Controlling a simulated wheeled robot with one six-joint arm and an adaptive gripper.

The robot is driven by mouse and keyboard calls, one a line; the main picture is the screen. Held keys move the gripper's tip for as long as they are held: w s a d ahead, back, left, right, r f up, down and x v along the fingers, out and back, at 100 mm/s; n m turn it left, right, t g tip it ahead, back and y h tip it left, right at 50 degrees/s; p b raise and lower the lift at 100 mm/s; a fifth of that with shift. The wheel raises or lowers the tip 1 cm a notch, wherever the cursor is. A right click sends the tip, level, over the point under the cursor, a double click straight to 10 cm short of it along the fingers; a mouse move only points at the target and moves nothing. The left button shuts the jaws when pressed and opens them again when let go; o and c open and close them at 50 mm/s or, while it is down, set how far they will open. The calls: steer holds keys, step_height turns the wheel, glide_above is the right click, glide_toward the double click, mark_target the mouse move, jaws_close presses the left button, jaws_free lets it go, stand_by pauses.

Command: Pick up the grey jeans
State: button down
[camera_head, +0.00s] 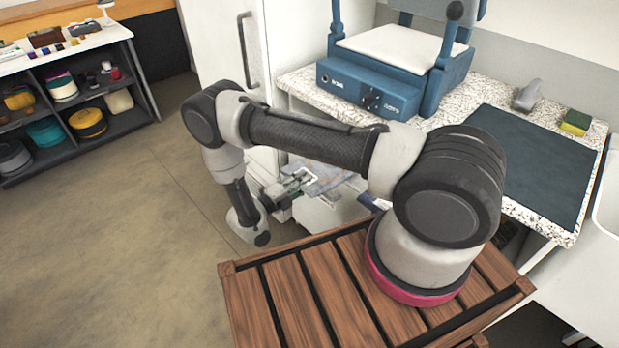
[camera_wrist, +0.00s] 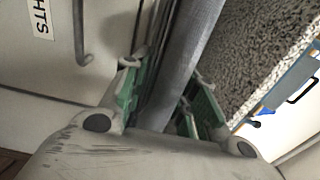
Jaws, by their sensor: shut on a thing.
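The grey jeans (camera_head: 328,178) show in the head view as a small patch of grey cloth beside the white drawer unit, partly hidden behind my arm. In the wrist view the jeans (camera_wrist: 186,55) run as a grey fold up between the green-padded fingers of my gripper (camera_wrist: 168,85). My gripper (camera_head: 303,182) is shut on the jeans, below the level of the speckled counter. The rest of the cloth is hidden.
A speckled counter (camera_head: 487,92) carries a blue machine (camera_head: 395,75) and a dark mat (camera_head: 530,160). A white cabinet (camera_head: 217,45) with a handle stands behind my arm. Open floor (camera_head: 110,230) lies to the left, before a shelf (camera_head: 72,118) of hats.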

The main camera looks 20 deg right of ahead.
steer(key=v, duration=2)
stand_by(0.4)
